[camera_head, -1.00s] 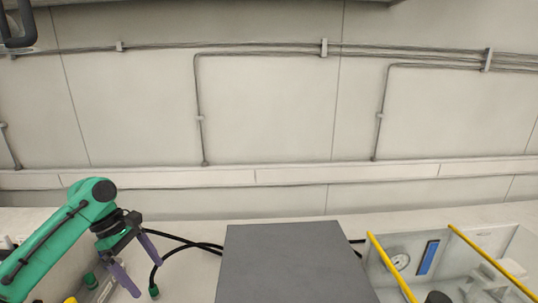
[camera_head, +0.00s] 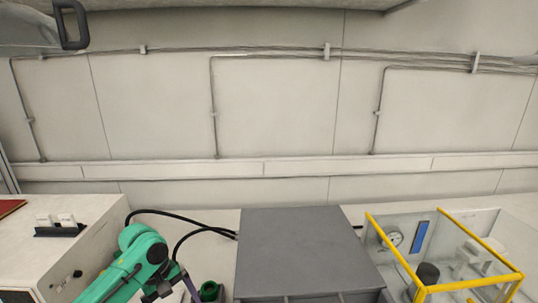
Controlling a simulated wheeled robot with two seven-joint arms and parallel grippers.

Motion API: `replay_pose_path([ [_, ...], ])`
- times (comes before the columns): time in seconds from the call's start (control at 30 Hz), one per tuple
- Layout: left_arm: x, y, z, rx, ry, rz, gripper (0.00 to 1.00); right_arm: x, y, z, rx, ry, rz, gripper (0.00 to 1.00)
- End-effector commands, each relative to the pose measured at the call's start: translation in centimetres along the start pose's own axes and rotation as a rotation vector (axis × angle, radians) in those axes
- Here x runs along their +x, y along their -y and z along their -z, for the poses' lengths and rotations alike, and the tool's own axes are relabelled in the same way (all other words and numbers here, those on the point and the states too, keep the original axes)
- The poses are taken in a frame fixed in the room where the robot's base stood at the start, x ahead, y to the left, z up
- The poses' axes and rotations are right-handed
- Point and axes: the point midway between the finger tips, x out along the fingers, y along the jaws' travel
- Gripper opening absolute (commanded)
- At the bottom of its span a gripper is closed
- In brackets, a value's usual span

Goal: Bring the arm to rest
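My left arm (camera_head: 140,262) is green and comes in from the lower left. Its gripper (camera_head: 180,291) is at the bottom edge of the picture, partly cut off. One purple finger shows; the rest is hidden or out of frame, so its opening cannot be judged. No held object can be made out. A green-capped item (camera_head: 209,291) is just right of the gripper. My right arm and gripper are not in view.
A grey box (camera_head: 300,245) stands right of my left arm. A yellow-framed clear enclosure (camera_head: 470,288) with a gauge (camera_head: 393,239) and a blue strip stands farther right. A pale cabinet (camera_head: 40,255) is at the left. Black hoses (camera_head: 180,216) run behind the arm.

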Motion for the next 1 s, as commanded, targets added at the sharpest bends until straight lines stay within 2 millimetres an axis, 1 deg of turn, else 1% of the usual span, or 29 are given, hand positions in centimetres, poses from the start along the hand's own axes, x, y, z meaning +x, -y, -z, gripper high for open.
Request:
replay_pose_path([
  [0.03, 1.8, -0.1, -1.1, 0.081, -0.001, -0.003, 0.96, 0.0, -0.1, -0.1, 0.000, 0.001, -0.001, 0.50],
  [0.17, 5.9, -0.1, -4.1, 0.340, -0.037, -0.039, 0.96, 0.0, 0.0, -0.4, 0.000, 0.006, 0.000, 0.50],
  [0.2, 7.1, 0.0, -5.3, 0.430, -0.054, -0.057, 0.96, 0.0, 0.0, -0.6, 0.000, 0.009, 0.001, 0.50],
  [0.27, 8.6, 0.5, -6.8, 0.557, -0.091, -0.089, 0.96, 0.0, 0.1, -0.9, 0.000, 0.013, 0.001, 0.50],
  [0.3, 9.3, 1.1, -7.6, 0.628, -0.121, -0.103, 0.96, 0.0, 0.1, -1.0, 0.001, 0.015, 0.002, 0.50],
  [0.4, 10.1, 2.8, -8.8, 0.758, -0.198, -0.118, 0.96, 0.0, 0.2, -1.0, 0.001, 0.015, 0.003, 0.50],
  [0.47, 10.2, 4.0, -9.2, 0.810, -0.241, -0.112, 0.96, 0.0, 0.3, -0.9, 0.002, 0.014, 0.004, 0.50],
  [0.67, 9.8, 8.8, -9.5, 0.921, -0.355, -0.037, 0.96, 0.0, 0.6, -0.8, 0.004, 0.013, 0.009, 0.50],
  [0.87, 8.5, 14.4, -9.5, 0.987, -0.426, 0.102, 0.96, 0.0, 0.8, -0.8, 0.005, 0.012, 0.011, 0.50],
  [0.9, 8.2, 15.6, -9.5, 0.999, -0.435, 0.135, 0.96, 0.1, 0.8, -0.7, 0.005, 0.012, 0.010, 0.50],
  [0.93, 9.9, 15.2, -8.9, 1.002, -0.428, 0.132, 0.96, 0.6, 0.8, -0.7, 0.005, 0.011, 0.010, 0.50],
  [1.0, 12.4, 15.2, -8.0, 1.004, -0.419, 0.135, 0.96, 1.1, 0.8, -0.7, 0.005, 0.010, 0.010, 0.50],
])
